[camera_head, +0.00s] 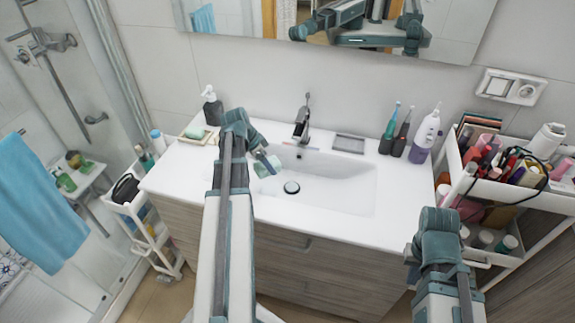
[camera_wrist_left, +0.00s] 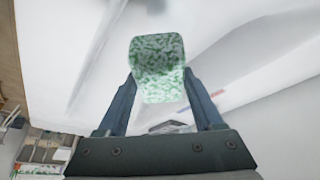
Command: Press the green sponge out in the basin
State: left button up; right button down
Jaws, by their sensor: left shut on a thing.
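The green sponge (camera_wrist_left: 158,67) is a mottled green and white block, held between the two fingers of my left gripper (camera_wrist_left: 162,98) in the left wrist view. In the head view my left gripper (camera_head: 268,163) is shut on the pale green sponge (camera_head: 266,168) over the left part of the white basin (camera_head: 340,188). I cannot tell whether the sponge touches the basin floor. The round drain (camera_head: 291,187) lies just to the right of the sponge. My right arm shows at the lower right, but its gripper is not in view.
The tap (camera_head: 302,122) stands behind the basin. A soap dish (camera_head: 193,135) and a pump bottle (camera_head: 212,105) are at the back left. Toothbrushes and a white oral irrigator (camera_head: 425,135) stand at the right. A full cosmetics cart (camera_head: 490,190) is further right. The basin's right half is clear.

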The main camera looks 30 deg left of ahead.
pick_arm(q)
jog(key=shift+s+a, duration=0.15)
jog(key=shift+a, duration=0.1)
jog(key=shift+f, duration=0.15)
notch_tip(320, 180, down, 13)
jog(key=b, duration=1.2)
jog(key=shift+r+b, duration=0.2)
jog(key=shift+b, duration=0.2)
jog(key=shift+f+b, duration=0.6)
jog(key=shift+b, duration=0.05)
dwell(4.8)
